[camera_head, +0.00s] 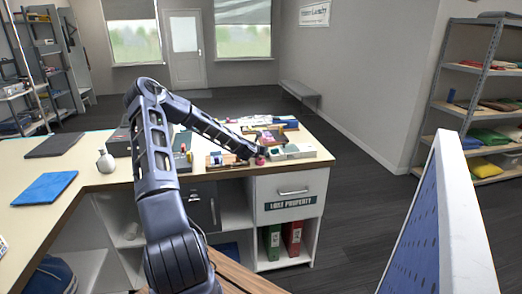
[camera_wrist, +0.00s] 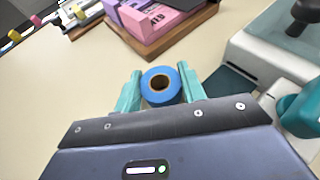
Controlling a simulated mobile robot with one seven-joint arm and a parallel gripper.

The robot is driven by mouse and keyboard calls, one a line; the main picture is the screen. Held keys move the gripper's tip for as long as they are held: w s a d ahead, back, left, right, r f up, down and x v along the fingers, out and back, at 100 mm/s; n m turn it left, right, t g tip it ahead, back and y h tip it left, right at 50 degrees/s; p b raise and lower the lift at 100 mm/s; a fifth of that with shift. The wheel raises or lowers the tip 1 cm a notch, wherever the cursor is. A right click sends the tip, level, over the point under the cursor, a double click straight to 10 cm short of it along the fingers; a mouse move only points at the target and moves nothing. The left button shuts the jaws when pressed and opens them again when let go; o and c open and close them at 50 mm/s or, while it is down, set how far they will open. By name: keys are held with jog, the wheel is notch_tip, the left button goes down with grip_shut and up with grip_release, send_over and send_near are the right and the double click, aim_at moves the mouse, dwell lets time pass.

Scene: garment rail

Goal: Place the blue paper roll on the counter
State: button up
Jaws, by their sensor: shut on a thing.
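The blue paper roll (camera_wrist: 162,98) shows in the wrist view as a ring with a brown core around a dark hole. My gripper (camera_wrist: 160,76) is shut on it, with one teal finger on each side. The cream counter (camera_wrist: 75,85) lies beneath; whether the roll touches it I cannot tell. In the head view, my gripper (camera_head: 257,156) is small, at the front part of the counter (camera_head: 112,180), above the drawer unit. The roll cannot be made out there.
In the wrist view a wooden tray (camera_wrist: 180,38) with pink and purple blocks stands beyond the roll. A pale device (camera_wrist: 275,50) is at the right. In the head view, a white bottle (camera_head: 105,160) and blue mat (camera_head: 45,188) lie left; a white-edged panel (camera_head: 455,210) stands right.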

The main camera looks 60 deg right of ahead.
jog(key=o, duration=0.9)
jog(key=shift+f, duration=0.1)
jog(key=shift+o, duration=0.2)
jog(key=shift+a+r, duration=0.15)
jog(key=shift+r, duration=0.05)
jog(key=v, duration=1.1)
jog(key=shift+s+a, duration=0.1)
jog(key=shift+a, duration=0.2)
jog(key=shift+r, duration=0.15)
